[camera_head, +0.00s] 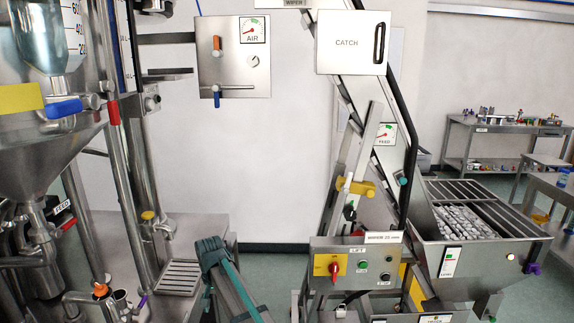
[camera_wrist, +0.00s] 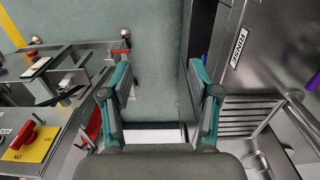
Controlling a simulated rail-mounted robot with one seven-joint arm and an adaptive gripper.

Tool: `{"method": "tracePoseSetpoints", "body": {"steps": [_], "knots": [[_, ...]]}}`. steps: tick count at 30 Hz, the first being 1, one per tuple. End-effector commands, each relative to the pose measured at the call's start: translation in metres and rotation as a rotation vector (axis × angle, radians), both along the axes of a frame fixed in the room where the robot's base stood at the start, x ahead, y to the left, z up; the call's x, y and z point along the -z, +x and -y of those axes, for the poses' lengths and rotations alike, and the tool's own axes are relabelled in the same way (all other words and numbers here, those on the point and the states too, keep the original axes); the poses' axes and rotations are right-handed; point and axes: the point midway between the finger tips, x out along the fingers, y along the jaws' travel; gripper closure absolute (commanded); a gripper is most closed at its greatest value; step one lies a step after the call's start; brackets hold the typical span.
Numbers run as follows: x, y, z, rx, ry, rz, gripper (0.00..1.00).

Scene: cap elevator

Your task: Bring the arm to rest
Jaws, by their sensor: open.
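My gripper (camera_wrist: 157,82) shows in the wrist view with its two teal-and-grey fingers spread wide apart. Nothing is between the fingers; green-grey floor (camera_wrist: 160,35) shows beyond them. A grey and teal part of my arm (camera_head: 230,285) rises at the bottom centre of the head view. I cannot make out the fingers there.
The lift panel (camera_head: 355,268) with a red knob stands right of my arm, beside the cap hopper (camera_head: 480,245). The slotted drain (camera_head: 180,277) and steel funnel (camera_head: 45,150) are to the left. In the wrist view, a steel surface labelled RINSE (camera_wrist: 238,48) lies right of the fingers.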

Motion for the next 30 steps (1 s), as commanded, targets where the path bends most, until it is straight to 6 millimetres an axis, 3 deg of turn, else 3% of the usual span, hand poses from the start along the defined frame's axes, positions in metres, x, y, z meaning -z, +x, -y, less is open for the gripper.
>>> {"method": "tracePoseSetpoints", "body": {"steps": [1, 6, 12, 15, 21, 25, 30], "knots": [[0.021, -0.009, 0.040, 0.008, -0.002, -0.004, 0.39], [0.076, -0.028, 0.142, 0.010, -0.001, -0.003, 0.39], [0.130, -0.076, 0.255, 0.012, -0.001, -0.003, 0.39], [0.149, -0.103, 0.298, 0.011, 0.000, -0.001, 0.39], [0.174, -0.153, 0.360, 0.009, 0.000, 0.002, 0.39], [0.184, -0.186, 0.389, 0.010, 0.000, 0.001, 0.39], [0.212, -0.209, 0.394, 0.004, 0.000, -0.049, 0.39]]}}
